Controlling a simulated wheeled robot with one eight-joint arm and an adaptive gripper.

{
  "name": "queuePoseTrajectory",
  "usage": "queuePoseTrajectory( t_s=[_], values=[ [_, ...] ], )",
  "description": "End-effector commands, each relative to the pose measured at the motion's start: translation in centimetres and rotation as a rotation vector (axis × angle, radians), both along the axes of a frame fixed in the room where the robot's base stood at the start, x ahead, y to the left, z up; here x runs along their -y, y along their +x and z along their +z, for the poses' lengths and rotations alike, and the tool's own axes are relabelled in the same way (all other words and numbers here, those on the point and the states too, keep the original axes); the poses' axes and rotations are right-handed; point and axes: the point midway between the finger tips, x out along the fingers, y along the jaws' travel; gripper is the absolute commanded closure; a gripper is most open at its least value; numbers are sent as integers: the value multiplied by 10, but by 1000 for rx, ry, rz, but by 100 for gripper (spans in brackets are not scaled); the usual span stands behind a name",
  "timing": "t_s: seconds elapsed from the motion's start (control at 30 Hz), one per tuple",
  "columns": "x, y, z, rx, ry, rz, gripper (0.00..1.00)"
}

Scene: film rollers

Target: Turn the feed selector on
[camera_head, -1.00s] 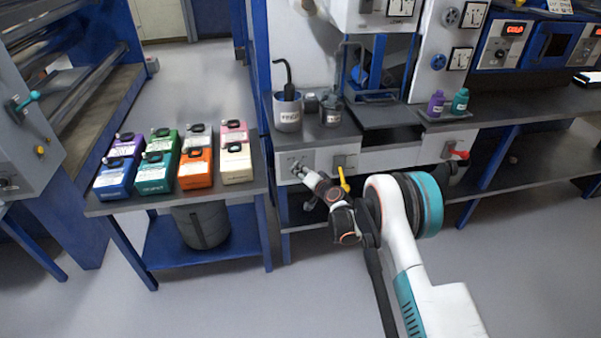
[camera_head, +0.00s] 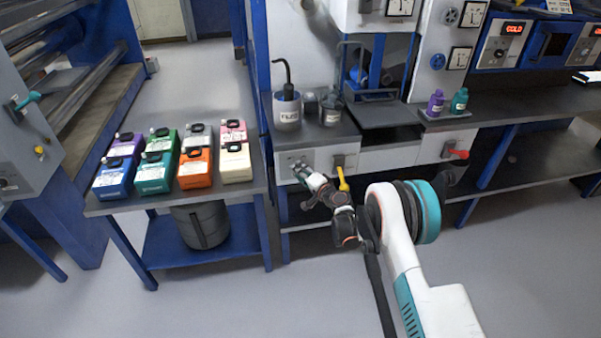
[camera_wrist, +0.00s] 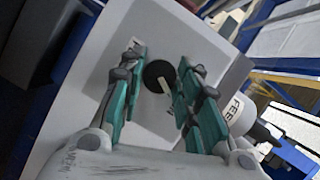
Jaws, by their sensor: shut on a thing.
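The feed selector (camera_wrist: 160,77) is a round black knob with a pale pointer bar, on a light panel in the wrist view. My gripper (camera_wrist: 163,60) has its teal fingers on either side of the knob and is shut on it. The pointer bar slants across the knob, and the right finger is close by its end. In the head view my gripper (camera_head: 299,168) is at the left part of the pale front panel (camera_head: 325,157) below the bench top and hides most of the knob. The panel's lettering there is too small to read.
A side table (camera_head: 240,197) with several coloured bottles is at the left.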

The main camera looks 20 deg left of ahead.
Motion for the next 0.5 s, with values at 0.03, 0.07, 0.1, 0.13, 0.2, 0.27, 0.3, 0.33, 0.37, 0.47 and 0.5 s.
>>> queuePoseTrajectory(
  t_s=[0.03, 0.07, 0.1, 0.13, 0.2, 0.27, 0.3, 0.33, 0.37, 0.47, 0.5],
  values=[
    [1, 0, -1, 0, -1, -1, 93],
    [1, 0, -1, 0, -1, -1, 93],
    [1, 0, -1, 0, -1, -1, 63],
    [1, 0, -1, 0, -1, -1, 56],
    [1, 0, 0, -1, -1, 0, 49],
    [0, 0, 0, -1, -1, 0, 49],
    [0, 0, 0, -1, -1, 0, 49],
    [0, 0, 0, 0, 0, 0, 49],
    [0, 0, 0, 0, 0, 0, 49],
    [0, 0, 0, 0, 0, 0, 49],
    [1, 0, 0, 0, 0, 0, 49]
  ],
)
